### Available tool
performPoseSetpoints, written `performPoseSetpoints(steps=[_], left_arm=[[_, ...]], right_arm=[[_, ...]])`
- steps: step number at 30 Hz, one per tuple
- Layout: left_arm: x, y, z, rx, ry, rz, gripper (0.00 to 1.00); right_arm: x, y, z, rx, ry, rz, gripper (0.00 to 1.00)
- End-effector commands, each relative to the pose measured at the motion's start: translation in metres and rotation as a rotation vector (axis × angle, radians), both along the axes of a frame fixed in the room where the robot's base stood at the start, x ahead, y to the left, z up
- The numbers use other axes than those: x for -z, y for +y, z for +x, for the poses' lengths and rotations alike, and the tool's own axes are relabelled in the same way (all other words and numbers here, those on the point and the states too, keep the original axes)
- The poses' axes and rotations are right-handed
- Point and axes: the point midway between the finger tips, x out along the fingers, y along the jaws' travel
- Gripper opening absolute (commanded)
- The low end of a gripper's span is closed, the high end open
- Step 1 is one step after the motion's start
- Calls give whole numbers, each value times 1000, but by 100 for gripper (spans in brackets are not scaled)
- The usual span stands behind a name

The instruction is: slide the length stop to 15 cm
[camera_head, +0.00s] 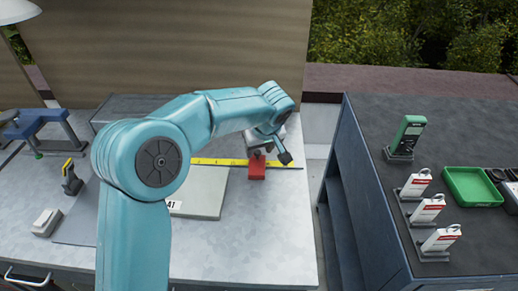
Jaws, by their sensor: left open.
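The length stop appears as a small red block (257,172) on the light grey bench, just in front of a yellow measuring strip (225,162). The strip's marks are too small to read, so I cannot tell the stop's setting. My left gripper (268,157) is open, at the far end of my teal arm, right over and behind the red block. Whether its fingers touch the block I cannot tell. My arm hides the left part of the strip. My right gripper does not show.
A grey-green plate (200,190) lies left of the block. A blue clamp-like tool (45,127) and a small white box (46,222) are at the left. A dark cabinet (375,240) at the right carries a green meter (408,134), several white tagged items and a green tray (472,187). The bench front is clear.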

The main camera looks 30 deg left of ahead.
Motion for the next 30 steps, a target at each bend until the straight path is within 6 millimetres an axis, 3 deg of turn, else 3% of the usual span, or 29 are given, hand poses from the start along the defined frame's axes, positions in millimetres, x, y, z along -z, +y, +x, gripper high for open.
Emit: performPoseSetpoints(steps=[11, 15, 16, 24, 30], left_arm=[[6, 2, 2, 0, -1, 0, 48], [6, 2, 2, 0, -1, 0, 3], [6, 2, 2, 0, -1, 0, 0], [9, -1, 4, 1, -3, 0, 0], [6, -1, 3, 1, -2, 0, 0]], right_arm=[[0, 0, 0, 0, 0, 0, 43], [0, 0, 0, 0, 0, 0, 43], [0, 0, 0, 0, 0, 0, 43], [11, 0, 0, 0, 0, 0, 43], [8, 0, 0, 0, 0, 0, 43]])
